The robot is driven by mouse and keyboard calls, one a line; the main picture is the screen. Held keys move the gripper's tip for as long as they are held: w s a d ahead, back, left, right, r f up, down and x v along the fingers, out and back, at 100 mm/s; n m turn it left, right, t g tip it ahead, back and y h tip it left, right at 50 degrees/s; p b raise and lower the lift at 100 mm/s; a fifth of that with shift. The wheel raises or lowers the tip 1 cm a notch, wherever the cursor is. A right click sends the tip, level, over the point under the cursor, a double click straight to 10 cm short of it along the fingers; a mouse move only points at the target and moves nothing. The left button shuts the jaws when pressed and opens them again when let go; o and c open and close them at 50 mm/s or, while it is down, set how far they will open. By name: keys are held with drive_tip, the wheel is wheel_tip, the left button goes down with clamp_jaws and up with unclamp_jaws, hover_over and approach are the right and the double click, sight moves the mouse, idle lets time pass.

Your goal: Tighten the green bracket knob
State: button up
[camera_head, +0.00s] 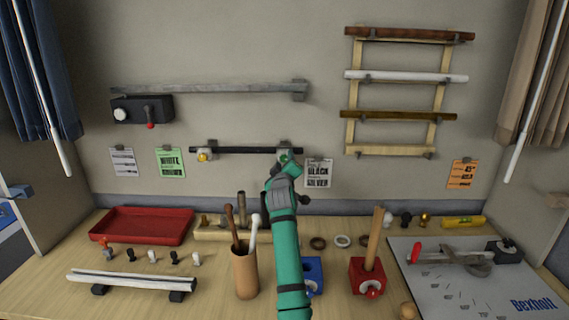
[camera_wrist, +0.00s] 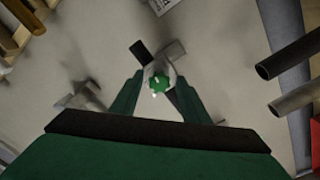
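The green bracket knob (camera_wrist: 159,84) shows in the wrist view as a small round knob with a white mark, on a pale wall bracket. It also shows in the head view (camera_head: 283,158) at the right end of the black rod (camera_head: 240,150). My gripper (camera_wrist: 158,82) has its two green fingers on either side of the knob, with a visible gap around it; it looks open, and I see no clear contact. In the head view my gripper (camera_head: 284,165) is up at the bracket, and my arm hides part of it. A yellow knob (camera_head: 203,155) is on the left bracket.
A grey rod (camera_head: 210,87) is on the wall above, and a rack (camera_head: 351,100) with several rods is at right. Labels hang beside the bracket. On the table below are a red tray (camera_head: 142,240), a tool cup (camera_head: 244,275) and red and blue blocks.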

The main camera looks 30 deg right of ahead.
drive_tip(key=v, duration=1.1)
drive_tip(key=shift+d, duration=0.15)
idle(0.3)
